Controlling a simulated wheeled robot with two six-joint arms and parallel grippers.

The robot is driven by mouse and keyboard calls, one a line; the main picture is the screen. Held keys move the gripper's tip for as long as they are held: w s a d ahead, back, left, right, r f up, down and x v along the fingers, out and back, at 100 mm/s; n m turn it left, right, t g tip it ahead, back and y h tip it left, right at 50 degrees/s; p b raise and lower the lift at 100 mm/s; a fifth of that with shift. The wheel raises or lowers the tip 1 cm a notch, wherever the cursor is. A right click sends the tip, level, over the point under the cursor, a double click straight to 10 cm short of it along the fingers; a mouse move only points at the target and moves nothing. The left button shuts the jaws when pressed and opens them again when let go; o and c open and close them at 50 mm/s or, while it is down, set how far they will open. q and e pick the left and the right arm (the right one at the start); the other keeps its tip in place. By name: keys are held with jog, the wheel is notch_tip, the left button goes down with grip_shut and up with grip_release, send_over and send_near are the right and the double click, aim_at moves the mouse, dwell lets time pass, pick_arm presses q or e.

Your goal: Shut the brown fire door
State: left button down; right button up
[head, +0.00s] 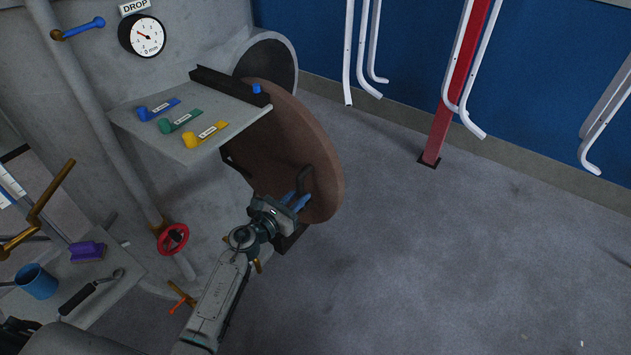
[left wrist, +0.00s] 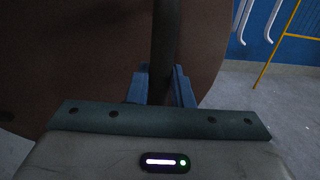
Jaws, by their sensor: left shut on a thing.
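The brown fire door (head: 300,150) is a round disc standing open, swung out from the dark round opening (head: 272,64) in the grey boiler-like body. A dark bar handle (head: 305,180) stands out from its lower face. My left gripper (head: 297,199) is at this handle, its blue fingers on either side of it. In the left wrist view the fingers (left wrist: 161,88) are shut on the dark upright handle bar (left wrist: 164,45), with the brown door (left wrist: 90,60) filling the background. My right gripper is not in view.
A grey shelf (head: 180,147) with blue, green and yellow levers juts out beside the door. A red valve wheel (head: 172,239) is on the left. A lower shelf holds a blue mug (head: 37,281) and a purple brush (head: 87,251). White tubes hang around a red post (head: 455,85). Floor at right is clear.

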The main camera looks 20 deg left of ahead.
pick_arm(q)
jog(key=b+x, duration=0.2)
jog(key=x, duration=0.7)
jog(key=shift+w+r, duration=0.1)
jog(key=shift+w, duration=0.2)
jog(key=shift+w+d, duration=0.3)
jog(key=shift+w, duration=0.25)
jog(key=c, duration=1.2)
grip_release()
jog(key=shift+s+a, duration=0.1)
